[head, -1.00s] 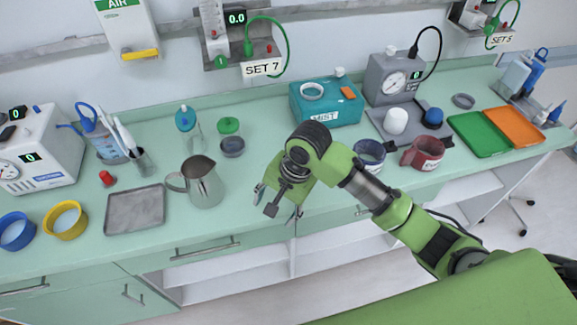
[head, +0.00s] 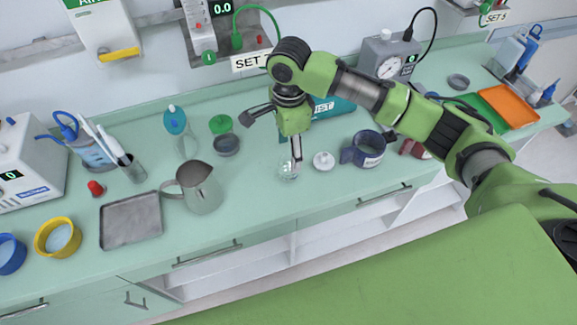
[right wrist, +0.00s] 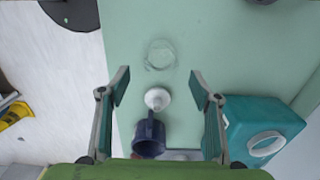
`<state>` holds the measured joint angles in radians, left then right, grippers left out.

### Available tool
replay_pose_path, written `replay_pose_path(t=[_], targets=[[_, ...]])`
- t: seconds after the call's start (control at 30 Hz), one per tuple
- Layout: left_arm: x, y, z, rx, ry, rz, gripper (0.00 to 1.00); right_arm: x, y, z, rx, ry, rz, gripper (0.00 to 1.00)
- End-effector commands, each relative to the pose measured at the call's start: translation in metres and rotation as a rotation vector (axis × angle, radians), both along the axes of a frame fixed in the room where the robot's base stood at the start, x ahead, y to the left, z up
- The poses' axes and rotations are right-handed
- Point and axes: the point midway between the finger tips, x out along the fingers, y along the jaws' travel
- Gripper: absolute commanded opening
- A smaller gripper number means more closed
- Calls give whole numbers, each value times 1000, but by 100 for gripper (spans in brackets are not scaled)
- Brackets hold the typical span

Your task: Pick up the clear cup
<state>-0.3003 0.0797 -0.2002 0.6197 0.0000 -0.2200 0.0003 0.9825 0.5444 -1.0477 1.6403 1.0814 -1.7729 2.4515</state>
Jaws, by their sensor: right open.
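The clear cup (head: 288,169) is a small transparent vessel on the green counter, near its front edge. It also shows as a faint round outline in the right wrist view (right wrist: 160,54), beyond my fingertips. My right gripper (head: 272,140) is open and empty above the counter, just behind the cup in the head view. In the right wrist view its fingers (right wrist: 160,88) stand wide apart, with a white round object between them in the picture. The cup's base is hard to make out. My left gripper is out of view.
The white round object (head: 323,161) and a dark blue mug (head: 366,150) stand right of the cup. A metal pitcher (head: 203,190) and grey tray (head: 131,220) are to its left. A teal box (head: 333,106) is behind. Counter between pitcher and cup is clear.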

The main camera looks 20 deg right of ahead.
Motion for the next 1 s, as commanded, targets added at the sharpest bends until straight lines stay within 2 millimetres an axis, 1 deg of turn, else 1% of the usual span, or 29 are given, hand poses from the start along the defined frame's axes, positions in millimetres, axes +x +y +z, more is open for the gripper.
replay_pose_path(t=[0.1, 0.23, 0.33, 0.47, 0.5, 0.6, 0.7, 0.9, 0.97, 1.0], targets=[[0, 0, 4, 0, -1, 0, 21, 0, 0, -15, -1, 0, 0, 58], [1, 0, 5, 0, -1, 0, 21, 0, 0, -23, -1, 0, 1, 58], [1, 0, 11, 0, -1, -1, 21, 0, 0, -31, -1, 1, 1, 58], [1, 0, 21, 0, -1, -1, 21, 1, -1, -50, -3, 1, 0, 58], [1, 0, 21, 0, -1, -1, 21, 1, 0, -57, -3, 1, 0, 58], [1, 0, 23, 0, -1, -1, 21, 1, 0, -69, -2, 0, 1, 58], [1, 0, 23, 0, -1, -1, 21, 1, 0, -74, -1, -2, 2, 58], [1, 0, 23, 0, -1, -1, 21, 1, 0, -75, 0, -3, 3, 58], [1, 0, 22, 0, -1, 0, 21, 1, 0, -75, 0, -3, 3, 42], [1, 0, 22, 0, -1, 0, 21, 1, 0, -75, 0, -3, 3, 32]])
